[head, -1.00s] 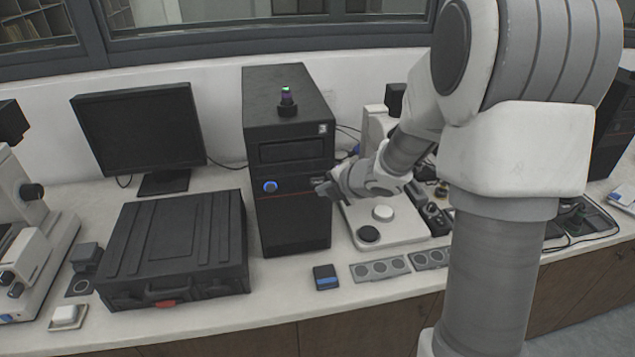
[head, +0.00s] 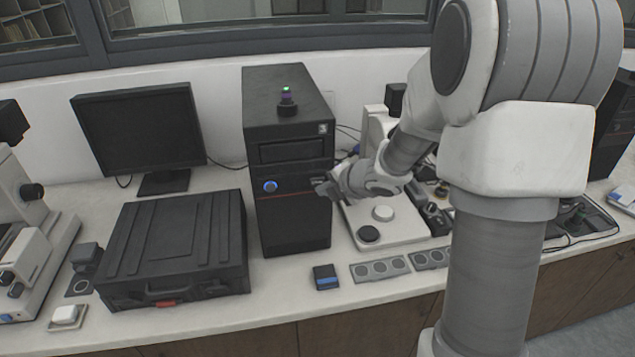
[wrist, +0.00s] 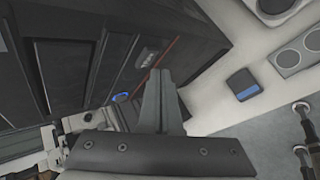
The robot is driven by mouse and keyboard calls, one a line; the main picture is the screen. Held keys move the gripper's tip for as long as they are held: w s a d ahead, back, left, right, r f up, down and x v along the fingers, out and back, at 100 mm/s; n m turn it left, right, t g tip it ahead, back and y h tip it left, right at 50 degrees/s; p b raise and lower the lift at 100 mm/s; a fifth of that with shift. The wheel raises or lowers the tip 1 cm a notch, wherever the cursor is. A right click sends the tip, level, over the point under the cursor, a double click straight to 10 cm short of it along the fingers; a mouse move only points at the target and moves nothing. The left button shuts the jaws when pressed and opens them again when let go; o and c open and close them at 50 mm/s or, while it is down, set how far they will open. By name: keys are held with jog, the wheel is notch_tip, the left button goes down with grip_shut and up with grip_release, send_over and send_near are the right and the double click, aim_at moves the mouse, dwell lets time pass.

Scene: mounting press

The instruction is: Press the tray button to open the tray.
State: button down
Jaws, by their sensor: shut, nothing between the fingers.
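A black tower unit (head: 288,215) stands upright on the bench. Its front has a wide tray-like panel (head: 286,150) near the top and a round blue button (head: 270,186) below at the left. The blue button also shows in the wrist view (wrist: 121,97). A small grey label or control strip (wrist: 147,57) sits on the front near the thin red line. My gripper (head: 320,187) is at the front right of the tower, to the right of the blue button. In the wrist view its fingers (wrist: 160,78) are together and empty, close to the strip; contact cannot be told.
A black case (head: 180,245) lies left of the tower, with a monitor (head: 140,128) behind it. A white-based instrument (head: 400,230) stands to the right. A small blue-and-black box (head: 326,277) and a grey holder strip (head: 380,269) lie in front. A small lamp (head: 287,100) tops the tower.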

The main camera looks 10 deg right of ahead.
jog(key=shift+w, duration=0.1)
dwell(0.3)
jog(key=shift+w, duration=0.35)
jog(key=shift+w+p, duration=0.3)
jog(key=shift+w, duration=0.05)
dwell(0.6)
jog(key=shift+s, duration=0.1)
jog(key=shift+s+b, duration=0.3)
jog(key=shift+s, duration=0.4)
jog(key=shift+s+b, duration=0.55)
jog(key=shift+s, duration=1.95)
